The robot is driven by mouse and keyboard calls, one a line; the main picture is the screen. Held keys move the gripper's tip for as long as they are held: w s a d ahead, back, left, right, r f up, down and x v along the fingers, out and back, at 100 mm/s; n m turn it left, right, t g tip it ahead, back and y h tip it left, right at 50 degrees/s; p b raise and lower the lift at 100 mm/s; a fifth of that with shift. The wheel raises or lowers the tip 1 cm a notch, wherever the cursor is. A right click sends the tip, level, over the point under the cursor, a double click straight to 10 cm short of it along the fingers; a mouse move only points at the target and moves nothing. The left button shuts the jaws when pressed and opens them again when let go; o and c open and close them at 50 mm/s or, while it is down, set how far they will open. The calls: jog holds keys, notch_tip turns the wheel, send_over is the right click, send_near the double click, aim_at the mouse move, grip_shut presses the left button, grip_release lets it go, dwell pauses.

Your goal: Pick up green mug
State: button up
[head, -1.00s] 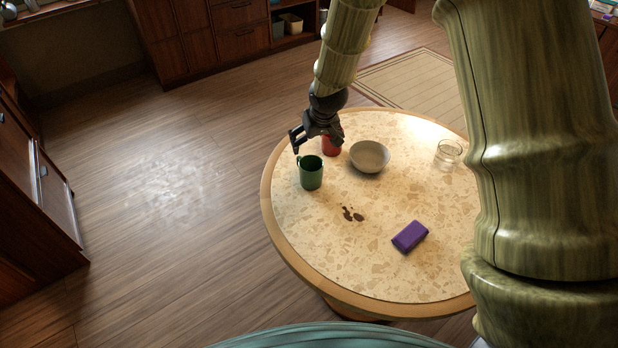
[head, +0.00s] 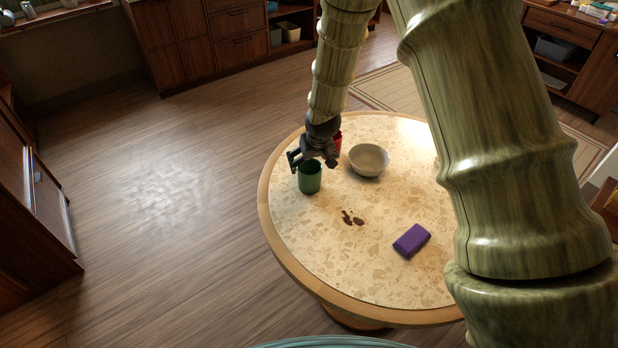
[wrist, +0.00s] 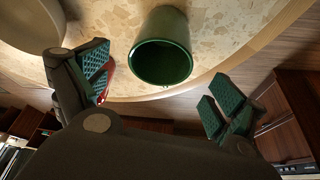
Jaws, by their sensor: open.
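The green mug (head: 310,180) stands upright on the round table near its left edge in the head view. My gripper (head: 308,160) is open at the mug's top, and its dark fingers cover part of the rim and the handle area. In the wrist view the mug (wrist: 163,50) shows its open mouth, empty inside, ahead of and between my two spread fingers (wrist: 160,95). Neither finger visibly touches the mug.
The red mug (head: 337,143) stands just behind my gripper, partly hidden; a red edge shows by the left finger in the wrist view. A pale bowl (head: 369,160) is to the right.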

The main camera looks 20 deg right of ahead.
aim_at(309, 168)
jog(key=shift+p+x, duration=1.05)
jog(key=shift+x, duration=1.7)
jog(key=c, duration=1.3)
